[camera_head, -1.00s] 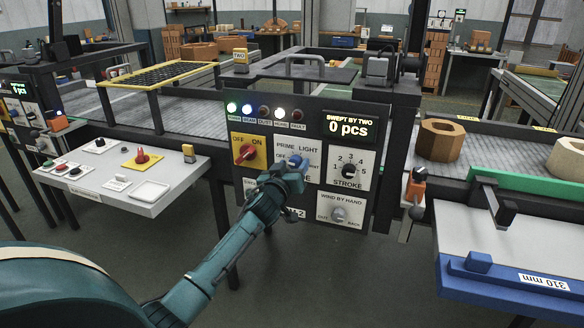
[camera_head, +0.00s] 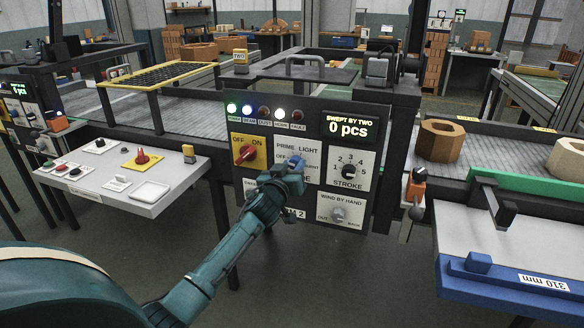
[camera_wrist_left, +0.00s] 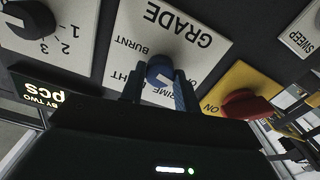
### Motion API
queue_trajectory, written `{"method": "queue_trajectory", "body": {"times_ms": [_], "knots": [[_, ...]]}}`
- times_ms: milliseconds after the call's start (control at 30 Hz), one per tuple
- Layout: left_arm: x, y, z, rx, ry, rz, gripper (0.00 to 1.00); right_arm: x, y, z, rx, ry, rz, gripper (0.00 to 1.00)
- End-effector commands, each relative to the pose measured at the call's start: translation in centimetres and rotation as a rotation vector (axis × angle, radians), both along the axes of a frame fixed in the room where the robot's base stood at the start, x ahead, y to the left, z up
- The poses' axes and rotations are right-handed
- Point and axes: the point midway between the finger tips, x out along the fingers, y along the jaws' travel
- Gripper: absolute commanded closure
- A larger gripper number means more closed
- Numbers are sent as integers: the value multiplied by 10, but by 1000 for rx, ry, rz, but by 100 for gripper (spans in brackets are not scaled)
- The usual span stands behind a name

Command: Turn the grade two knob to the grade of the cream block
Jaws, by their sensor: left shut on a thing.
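The blue grade knob (camera_head: 298,161) sits on a white plate of the machine's front panel, marked PRIME, LIGHT and BURNT. In the left wrist view the knob (camera_wrist_left: 160,70) is between my left gripper's two dark fingers, and the plate reads GRADE upside down. My left gripper (camera_wrist_left: 158,88) is shut on the knob; it also shows in the head view (camera_head: 288,175), covering the plate's lower part. The knob's pointer is too small to read. A cream hexagonal block (camera_head: 567,158) lies on the belt at the far right. My right gripper is out of view.
Close around the knob are a red switch on a yellow plate (camera_head: 246,153), the stroke knob (camera_head: 349,171) and the wind-by-hand knob (camera_head: 338,214). The display (camera_head: 350,127) reads 0 pcs. A brown hexagonal block (camera_head: 440,140) stands left of the cream one.

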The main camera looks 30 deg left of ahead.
Motion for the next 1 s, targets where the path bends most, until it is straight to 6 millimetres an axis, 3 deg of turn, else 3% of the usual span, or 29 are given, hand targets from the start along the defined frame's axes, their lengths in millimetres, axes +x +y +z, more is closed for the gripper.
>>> {"method": "queue_trajectory", "body": {"times_ms": [1000], "knots": [[0,0,-1,868,210,0,91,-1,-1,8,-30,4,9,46]]}}
